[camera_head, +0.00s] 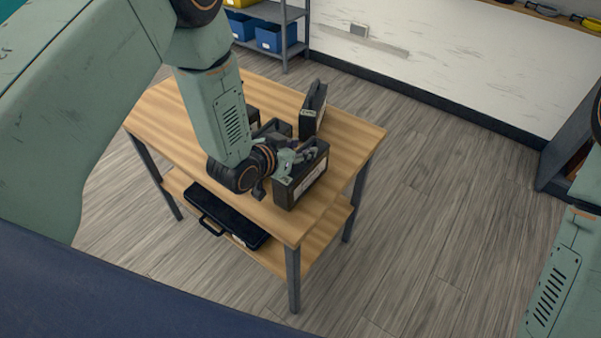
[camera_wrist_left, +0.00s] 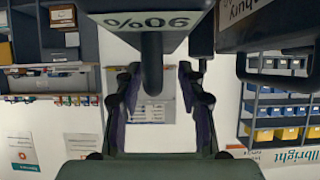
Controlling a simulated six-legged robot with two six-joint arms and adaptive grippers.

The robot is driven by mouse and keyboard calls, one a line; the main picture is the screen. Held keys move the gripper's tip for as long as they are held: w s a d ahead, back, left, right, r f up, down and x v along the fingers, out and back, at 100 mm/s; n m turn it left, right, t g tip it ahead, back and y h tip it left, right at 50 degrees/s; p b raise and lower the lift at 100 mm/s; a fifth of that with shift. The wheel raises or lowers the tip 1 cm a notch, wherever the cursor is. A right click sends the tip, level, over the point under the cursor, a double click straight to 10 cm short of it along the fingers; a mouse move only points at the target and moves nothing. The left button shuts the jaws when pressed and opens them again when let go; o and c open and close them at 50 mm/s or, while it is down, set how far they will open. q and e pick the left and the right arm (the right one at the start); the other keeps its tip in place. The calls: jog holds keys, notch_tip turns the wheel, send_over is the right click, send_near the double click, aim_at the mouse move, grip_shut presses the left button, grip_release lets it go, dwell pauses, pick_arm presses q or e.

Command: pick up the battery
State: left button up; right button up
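A black battery (camera_head: 303,177) with a pale label stands near the front edge of the wooden table (camera_head: 174,104). My left gripper (camera_head: 290,160) is down at its top. The fingers are apart, with a gap showing on the handle's right. A second black battery (camera_head: 314,109) stands behind. My right gripper is out of view; only its arm shows at the right edge.
Another dark object (camera_head: 252,115) is partly hidden behind my left arm. A black case (camera_head: 226,214) lies on the table's lower shelf. A rack with blue and yellow bins (camera_head: 276,38) stands at the back wall. The floor right of the table is clear.

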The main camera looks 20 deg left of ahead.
pick_arm(q)
jog(key=shift+w+d, duration=0.2)
jog(key=shift+d, duration=0.25)
jog(key=shift+a, duration=0.3)
jog(key=c, duration=0.5)
jog(key=shift+d, duration=0.2)
grip_shut()
jog(key=shift+a, duration=0.1)
jog(key=shift+w+r, duration=0.15)
